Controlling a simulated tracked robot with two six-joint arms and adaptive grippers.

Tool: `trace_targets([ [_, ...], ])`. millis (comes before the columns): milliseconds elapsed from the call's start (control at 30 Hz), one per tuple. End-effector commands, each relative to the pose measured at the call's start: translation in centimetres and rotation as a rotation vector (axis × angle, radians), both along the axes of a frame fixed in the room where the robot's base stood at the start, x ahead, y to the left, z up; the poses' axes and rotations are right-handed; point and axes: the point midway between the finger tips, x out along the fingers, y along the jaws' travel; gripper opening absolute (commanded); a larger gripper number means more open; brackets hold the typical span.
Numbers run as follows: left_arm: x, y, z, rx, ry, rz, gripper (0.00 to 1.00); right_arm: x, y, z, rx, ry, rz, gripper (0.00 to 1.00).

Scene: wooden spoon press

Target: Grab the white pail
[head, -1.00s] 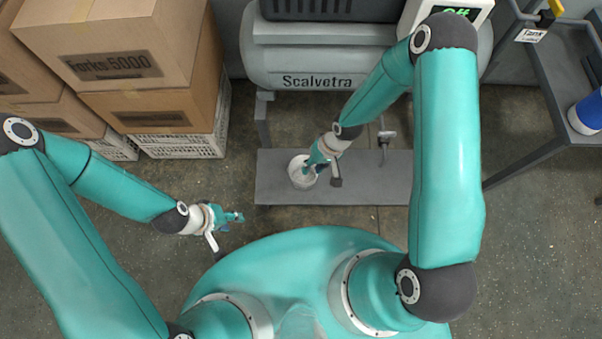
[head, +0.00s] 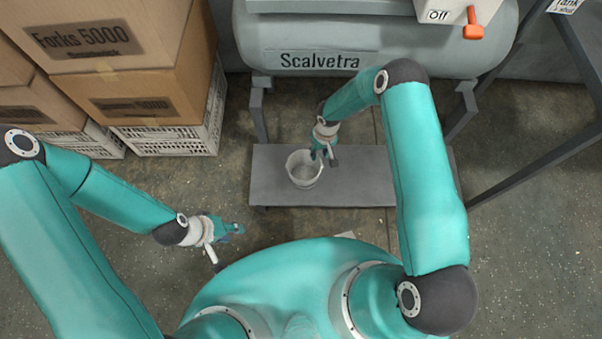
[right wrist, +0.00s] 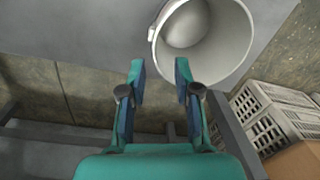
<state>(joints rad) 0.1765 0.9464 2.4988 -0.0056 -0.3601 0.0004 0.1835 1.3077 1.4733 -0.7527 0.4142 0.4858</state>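The white pail (head: 303,172) stands upright on a grey platform (head: 362,188) under the Scalvetra tank. Its open mouth faces up, and it looks empty. My right gripper (head: 321,154) is at the pail's right rim in the head view.
An orange lever (head: 473,26) sits beside an Off sign. Cardboard boxes on white crates (head: 170,141) stand at the left. A metal frame rises at the right. The platform right of the pail is clear.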

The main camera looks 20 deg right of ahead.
Motion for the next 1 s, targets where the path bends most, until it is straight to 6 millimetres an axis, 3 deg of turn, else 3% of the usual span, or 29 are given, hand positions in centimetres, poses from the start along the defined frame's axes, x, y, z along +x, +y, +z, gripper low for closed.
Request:
trace_targets([
  [100,0.0,0.0,-0.6,0.0,0.0,0.0,0.4,0.0,0.1,-2.0,0.001,0.0,-0.001,0.32],
  [367,0.0,0.0,-0.9,0.0,0.0,0.0,0.4,0.0,0.2,-3.6,0.001,0.0,-0.001,0.32],
  [633,0.0,0.0,-2.2,0.0,0.0,0.0,0.4,0.1,0.1,-7.3,0.001,0.001,0.0,0.32],
  [967,0.0,0.0,-2.3,0.0,0.0,0.0,0.4,0.2,0.1,-8.0,0.001,-0.001,0.0,0.32],
  [1000,0.0,0.0,-2.3,0.0,0.0,0.0,0.4,0.2,0.1,-8.0,0.001,-0.001,0.0,0.29],
])
